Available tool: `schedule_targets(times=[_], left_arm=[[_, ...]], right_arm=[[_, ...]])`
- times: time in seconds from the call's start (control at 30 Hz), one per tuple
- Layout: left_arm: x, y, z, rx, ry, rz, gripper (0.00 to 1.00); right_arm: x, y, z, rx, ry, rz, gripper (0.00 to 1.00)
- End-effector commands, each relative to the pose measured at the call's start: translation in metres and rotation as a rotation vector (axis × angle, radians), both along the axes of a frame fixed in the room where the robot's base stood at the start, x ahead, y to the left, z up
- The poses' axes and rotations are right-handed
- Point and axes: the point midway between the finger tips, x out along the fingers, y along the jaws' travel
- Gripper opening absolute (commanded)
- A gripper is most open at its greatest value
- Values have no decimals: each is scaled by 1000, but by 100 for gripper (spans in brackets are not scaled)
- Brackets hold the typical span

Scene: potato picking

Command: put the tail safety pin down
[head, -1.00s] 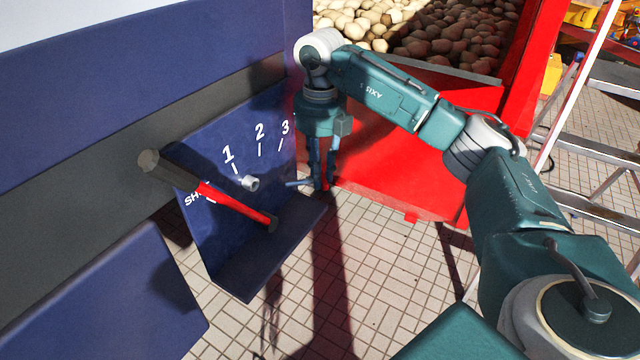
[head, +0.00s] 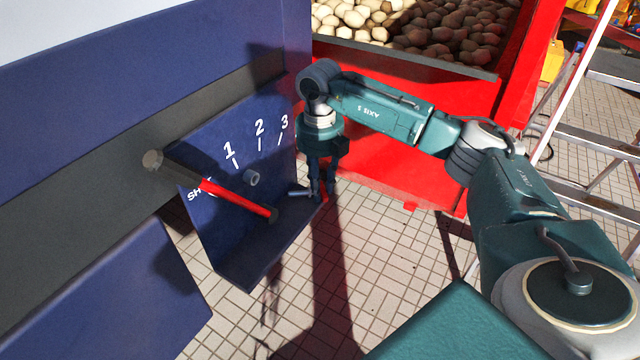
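The tail safety pin (head: 299,192) is a small grey rod in the head view. It sticks out to the left from between the dark fingers of my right gripper (head: 323,192). My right gripper points down, its fingers around the pin, at the right end of the blue ledge. The pin is low by the ledge; I cannot tell whether it touches it. The pin's right part is hidden by the fingers. My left gripper is not in view.
A blue plate (head: 215,150) marked 1, 2, 3 carries a short grey tube (head: 251,177). A lever with a red grip (head: 238,198) crosses it above the ledge (head: 262,246). A red potato bin (head: 400,165) stands behind my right arm; a ladder (head: 585,145) is at the right.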

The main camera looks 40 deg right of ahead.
Motion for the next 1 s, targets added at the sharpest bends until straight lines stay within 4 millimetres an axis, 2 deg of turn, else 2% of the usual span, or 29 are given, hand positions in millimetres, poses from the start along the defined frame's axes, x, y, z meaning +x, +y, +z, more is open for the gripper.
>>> schedule_targets(times=[0.3,0.47,0.57,0.8,1.0], left_arm=[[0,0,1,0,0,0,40],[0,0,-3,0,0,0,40],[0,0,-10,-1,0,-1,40],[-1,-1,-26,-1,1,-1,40],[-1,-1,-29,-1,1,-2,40]], right_arm=[[0,0,1,0,0,0,38],[1,0,11,0,-2,0,38],[1,0,27,1,-6,0,38],[2,1,80,2,-6,0,38],[1,0,113,0,-2,0,38]])
